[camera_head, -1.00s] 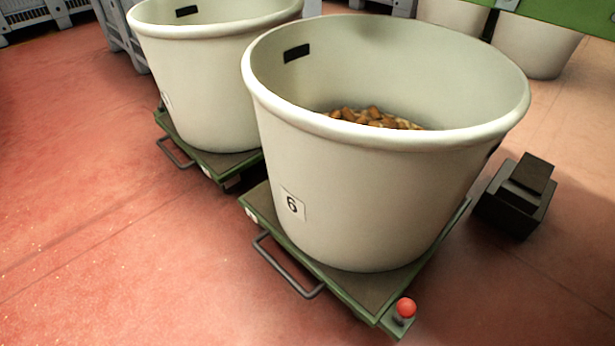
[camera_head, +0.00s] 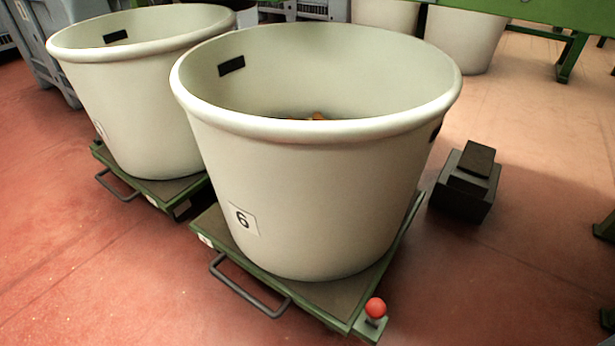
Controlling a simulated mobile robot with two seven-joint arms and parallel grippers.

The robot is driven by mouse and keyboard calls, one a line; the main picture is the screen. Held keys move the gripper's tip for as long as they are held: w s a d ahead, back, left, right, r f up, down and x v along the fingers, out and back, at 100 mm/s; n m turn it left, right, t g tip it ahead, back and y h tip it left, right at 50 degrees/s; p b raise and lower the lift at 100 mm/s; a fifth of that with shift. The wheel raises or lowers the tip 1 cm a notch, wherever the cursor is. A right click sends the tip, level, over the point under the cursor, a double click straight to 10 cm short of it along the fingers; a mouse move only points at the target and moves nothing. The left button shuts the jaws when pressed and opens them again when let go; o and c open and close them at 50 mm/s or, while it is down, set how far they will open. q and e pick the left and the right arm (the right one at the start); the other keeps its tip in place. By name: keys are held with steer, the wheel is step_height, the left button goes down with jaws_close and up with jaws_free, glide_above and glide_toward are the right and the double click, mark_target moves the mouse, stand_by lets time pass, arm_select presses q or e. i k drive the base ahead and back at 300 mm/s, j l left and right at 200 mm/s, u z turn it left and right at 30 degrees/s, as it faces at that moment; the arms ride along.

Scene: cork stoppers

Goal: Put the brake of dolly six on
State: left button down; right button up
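Dolly six (camera_head: 312,296) is a low green platform with a dark top, standing on the red floor. It bears a large cream tub (camera_head: 320,200) with a label reading 6 (camera_head: 242,219). A red ball knob (camera_head: 375,307) on a short stem stands at the dolly's front right corner; I take it for the brake lever, but cannot tell its setting. A grey bar handle (camera_head: 246,291) sticks out from the dolly's front left edge. Neither of my grippers is in view.
A second cream tub (camera_head: 140,110) on a green dolly (camera_head: 165,190) stands close to the left. A dark stepped block (camera_head: 465,182) sits on the floor to the right. More tubs and green framework stand behind. The floor in front is clear.

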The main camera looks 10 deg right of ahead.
mark_target(375, 309)
steer(key=l+z, duration=0.25)
steer(key=z, duration=0.15)
steer(key=j+z, duration=0.35)
steer(key=j, duration=0.2)
steer(key=j+z, duration=0.35)
steer(key=j, duration=0.2)
steer(key=k+j+z, duration=0.1)
steer(key=j+z, duration=0.3)
steer(key=j, duration=0.1)
